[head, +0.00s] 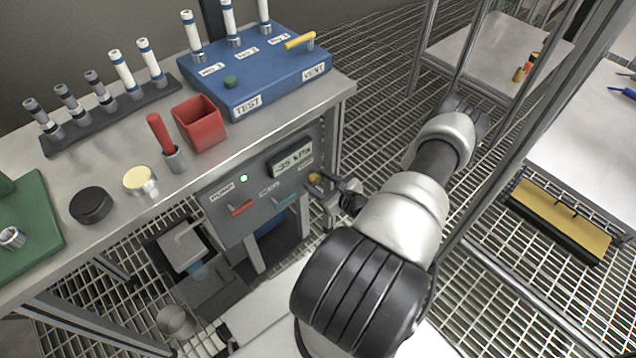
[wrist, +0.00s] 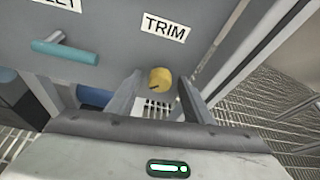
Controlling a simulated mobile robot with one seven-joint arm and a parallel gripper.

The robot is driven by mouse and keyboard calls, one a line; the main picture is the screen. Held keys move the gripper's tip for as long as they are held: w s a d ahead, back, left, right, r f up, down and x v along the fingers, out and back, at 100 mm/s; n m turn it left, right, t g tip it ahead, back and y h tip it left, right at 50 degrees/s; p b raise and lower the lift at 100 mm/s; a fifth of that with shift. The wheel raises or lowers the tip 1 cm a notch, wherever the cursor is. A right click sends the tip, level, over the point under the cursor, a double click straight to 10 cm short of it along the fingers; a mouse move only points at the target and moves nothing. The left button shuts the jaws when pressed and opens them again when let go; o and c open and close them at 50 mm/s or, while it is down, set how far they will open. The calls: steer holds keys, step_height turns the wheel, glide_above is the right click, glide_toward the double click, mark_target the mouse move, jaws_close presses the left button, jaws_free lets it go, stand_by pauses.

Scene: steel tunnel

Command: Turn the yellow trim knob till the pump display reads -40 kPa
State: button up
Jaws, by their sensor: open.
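The yellow trim knob (head: 314,180) sits at the right end of the grey pump panel (head: 234,206). In the wrist view the knob (wrist: 160,78) shows below a white TRIM label (wrist: 166,27), with a dark mark on its face. My gripper (wrist: 158,98) is open, with one finger on each side of the knob in that picture; I cannot tell whether either finger touches it. In the head view my gripper (head: 335,197) is close to the panel's right edge. The pump display (head: 292,158) appears to read -35 kPa. A small light (head: 244,178) glows pale green.
A red lever (head: 240,209) and a teal lever (head: 285,201) stick out of the panel; the teal one (wrist: 64,50) is left of the knob in the wrist view. A steel post (wrist: 240,50) stands right of the panel. The bench above holds a blue test block (head: 262,75).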

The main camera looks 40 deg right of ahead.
steer(key=c, duration=1.1)
steer(key=shift+o, duration=0.2)
steer(key=shift+a+r+n+p, duration=0.2)
steer(key=shift+n+p, duration=0.1)
steer(key=shift+p, duration=0.3)
steer(key=shift+n+h+p, duration=0.4)
steer(key=shift+h+p, duration=0.05)
steer(key=shift+h, duration=0.05)
steer(key=shift+f+n+t+h+p, duration=0.3)
steer(key=shift+n+h+p, duration=0.3)
steer(key=shift+n, duration=0.5)
steer(key=o, duration=1.1)
steer(key=shift+c, duration=0.2)
